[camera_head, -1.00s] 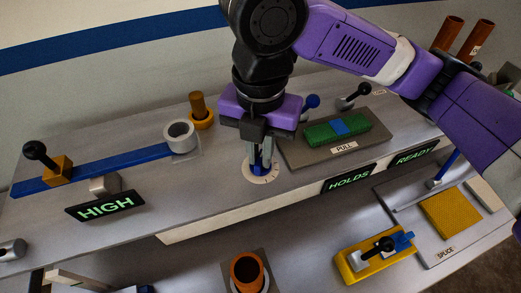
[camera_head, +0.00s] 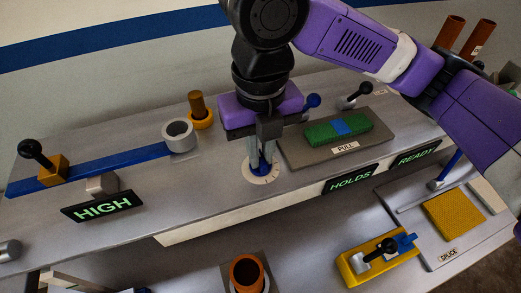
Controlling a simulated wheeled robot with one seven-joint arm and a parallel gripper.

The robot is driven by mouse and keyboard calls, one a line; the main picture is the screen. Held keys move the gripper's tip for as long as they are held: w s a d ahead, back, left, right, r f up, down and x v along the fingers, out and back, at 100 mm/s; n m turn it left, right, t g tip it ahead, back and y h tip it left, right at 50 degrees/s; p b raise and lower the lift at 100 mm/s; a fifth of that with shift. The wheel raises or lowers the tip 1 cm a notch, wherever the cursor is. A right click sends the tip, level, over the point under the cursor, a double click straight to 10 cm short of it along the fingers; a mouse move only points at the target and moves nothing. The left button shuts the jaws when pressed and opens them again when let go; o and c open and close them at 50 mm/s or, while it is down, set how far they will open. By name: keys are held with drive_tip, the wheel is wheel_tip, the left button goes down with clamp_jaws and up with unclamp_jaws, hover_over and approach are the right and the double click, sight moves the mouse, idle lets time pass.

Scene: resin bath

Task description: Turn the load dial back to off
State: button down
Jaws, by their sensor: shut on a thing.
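The load dial (camera_head: 261,178) is a pale round disc with marks, set in the grey bench top, with a blue knob (camera_head: 264,167) at its middle. My gripper (camera_head: 262,165) points down over the dial, with its fingers closed on the blue knob. The fingers hide much of the knob, so I cannot read which mark it points to. A plate labelled PULL (camera_head: 345,147) lies to the right, with a green block (camera_head: 325,133) that has a blue middle.
Lit signs read HIGH (camera_head: 103,206), HOLDS (camera_head: 351,180) and READY (camera_head: 416,154). A blue bar (camera_head: 115,167) with a grey ring (camera_head: 179,136) lies left of the dial. Black and blue levers stand behind the plate. An orange tube (camera_head: 247,272) stands below in front.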

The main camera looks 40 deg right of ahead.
sight(261, 157)
idle(0.4)
drive_tip(key=c, duration=1.5)
unclamp_jaws()
drive_tip(key=shift+o, duration=0.2)
drive_tip(key=shift+r, duration=0.1)
wheel_tip(261, 157, up, 8)
drive_tip(key=shift+f, duration=0.15)
